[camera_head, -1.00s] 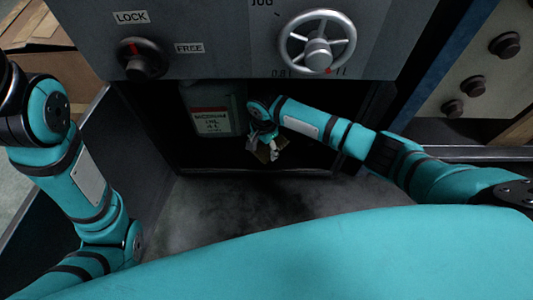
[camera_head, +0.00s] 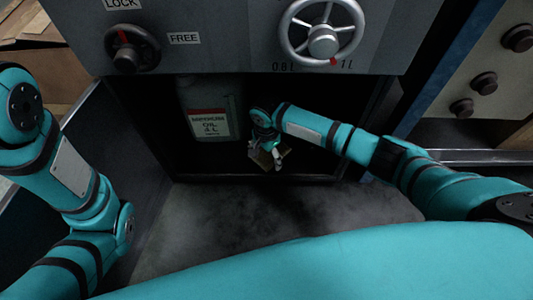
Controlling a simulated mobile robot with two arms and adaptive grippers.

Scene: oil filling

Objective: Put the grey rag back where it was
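My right gripper (camera_head: 270,157) is inside the dark recess under the machine panel, reaching in from the right. A small grey-brown piece, which looks like the grey rag (camera_head: 260,158), shows at its fingers and sticks out to both sides of them. The gripper appears shut on it, above the recess floor, though it is small and dark here. My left arm comes in at the left, but its gripper is out of view.
A grey-green oil canister (camera_head: 209,112) with a red and white label stands in the recess, left of my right gripper. Above are a black lock knob (camera_head: 130,52) and a handwheel (camera_head: 322,40). The grey floor (camera_head: 290,210) in front is bare.

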